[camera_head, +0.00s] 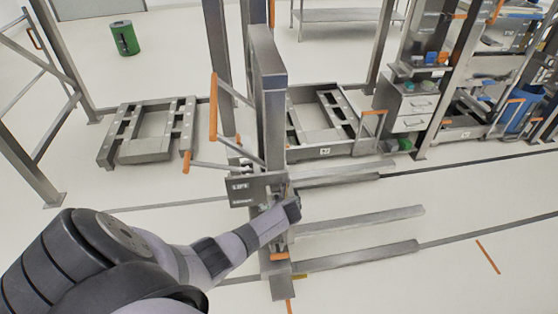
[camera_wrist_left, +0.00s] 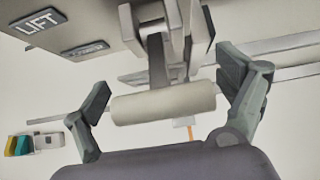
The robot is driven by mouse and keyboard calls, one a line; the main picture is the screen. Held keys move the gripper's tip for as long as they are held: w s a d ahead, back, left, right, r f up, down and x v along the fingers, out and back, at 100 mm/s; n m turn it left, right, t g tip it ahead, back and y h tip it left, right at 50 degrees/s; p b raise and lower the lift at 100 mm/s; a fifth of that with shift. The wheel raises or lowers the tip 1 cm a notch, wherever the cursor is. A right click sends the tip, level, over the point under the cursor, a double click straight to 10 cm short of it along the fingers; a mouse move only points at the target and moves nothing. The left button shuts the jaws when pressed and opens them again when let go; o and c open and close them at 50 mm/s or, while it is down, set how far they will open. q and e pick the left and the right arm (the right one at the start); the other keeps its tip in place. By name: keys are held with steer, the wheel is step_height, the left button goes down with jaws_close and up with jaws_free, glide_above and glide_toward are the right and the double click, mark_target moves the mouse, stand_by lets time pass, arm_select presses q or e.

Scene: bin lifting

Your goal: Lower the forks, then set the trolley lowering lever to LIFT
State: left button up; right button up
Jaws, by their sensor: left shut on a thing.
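The trolley's grey mast (camera_head: 270,110) stands upright in the middle of the head view. Its forks (camera_head: 360,220) reach out to the right, low near the floor. A dark LIFT label (camera_head: 240,186) sits on the mast, with a second label under it; the LIFT label (camera_wrist_left: 38,22) also shows in the left wrist view. The lowering lever's pale round handle (camera_wrist_left: 163,108) lies between the fingers of my left gripper (camera_wrist_left: 165,97), which is shut on it end to end. In the head view my left gripper (camera_head: 289,207) is at the mast beneath the labels, mostly hidden by my arm.
Metal racks (camera_head: 150,130) with low frames stand behind on the left and centre. A green bin (camera_head: 124,38) stands at the back left. A workstation with white drawers (camera_head: 412,112) is at the back right. The floor right of the forks is mostly clear.

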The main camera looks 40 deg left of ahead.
arm_select(q)
steer(key=shift+w+a+r, duration=0.15)
steer(key=shift+w+r, duration=0.05)
steer(key=shift+r, duration=0.05)
steer(key=o, duration=1.3)
steer(key=shift+o, duration=0.5)
steer(key=shift+s+f, duration=0.1)
steer(key=shift+s, duration=0.05)
steer(key=v, duration=1.2)
